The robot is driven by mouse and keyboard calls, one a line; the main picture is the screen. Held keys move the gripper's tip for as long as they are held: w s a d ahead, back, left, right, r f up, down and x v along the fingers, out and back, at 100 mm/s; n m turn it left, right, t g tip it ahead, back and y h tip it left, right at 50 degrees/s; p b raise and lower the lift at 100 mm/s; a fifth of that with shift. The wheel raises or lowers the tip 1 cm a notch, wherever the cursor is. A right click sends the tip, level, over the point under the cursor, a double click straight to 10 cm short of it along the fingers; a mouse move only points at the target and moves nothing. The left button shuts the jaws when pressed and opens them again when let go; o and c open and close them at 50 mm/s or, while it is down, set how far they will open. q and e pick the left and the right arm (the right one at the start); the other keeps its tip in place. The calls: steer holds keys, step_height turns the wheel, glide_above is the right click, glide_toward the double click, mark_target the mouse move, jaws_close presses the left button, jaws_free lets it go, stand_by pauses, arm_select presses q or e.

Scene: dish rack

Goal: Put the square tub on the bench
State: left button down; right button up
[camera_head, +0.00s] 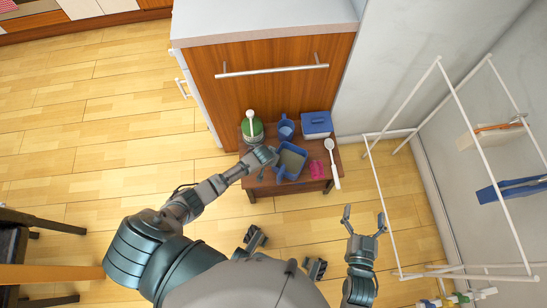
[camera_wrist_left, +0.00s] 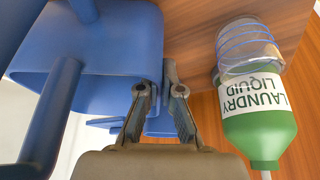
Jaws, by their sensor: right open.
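The square tub (camera_head: 292,160) is blue with a greyish inside and shows at the front of the small wooden bench (camera_head: 263,187). I cannot tell whether its base touches the bench top. My left gripper (camera_head: 272,157) is at the tub's left side. In the left wrist view my left gripper (camera_wrist_left: 165,78) is closed on the edge of the tub (camera_wrist_left: 110,60), with one fingertip hidden by the blue wall. My right gripper (camera_head: 364,212) is open and empty, to the right of the bench and in front of it.
The bench also carries a green laundry liquid bottle (camera_head: 256,131), a blue jug (camera_head: 286,130), a blue lidded box (camera_head: 316,123), a pink item (camera_head: 317,169) and a white spoon (camera_head: 332,160). A wooden cabinet (camera_head: 270,90) stands behind. A white drying rack (camera_head: 376,190) is at right.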

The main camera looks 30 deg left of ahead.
arm_select(q)
steer(key=shift+a+f, duration=0.2)
steer(key=shift+a, duration=0.15)
steer(key=c, duration=1.2)
jaws_free()
steer(key=shift+a+f, duration=0.1)
steer(key=shift+a, duration=0.25)
steer(key=shift+c, duration=0.2)
steer(key=shift+d, duration=0.5)
steer(key=c, duration=0.4)
steer(key=shift+a, duration=0.4)
steer(key=shift+s+d+r+p, duration=0.2)
steer(key=shift+d+r+p, duration=0.15)
steer(key=shift+r+p, duration=0.35)
steer(key=shift+a, duration=0.2)
steer(key=shift+s+a+r+p, duration=0.1)
steer(key=shift+s+r+p, duration=0.05)
steer(key=shift+r+p, duration=0.15)
steer(key=shift+s+r+p, duration=0.15)
steer(key=shift+r+p, duration=0.25)
steer(key=shift+p, duration=0.05)
steer(key=shift+d, duration=0.2)
arm_select(e)
steer(key=r, duration=0.4)
steer(key=shift+w+a+r, duration=0.1)
steer(key=shift+a+r, duration=0.05)
steer(key=shift+a, duration=0.25)
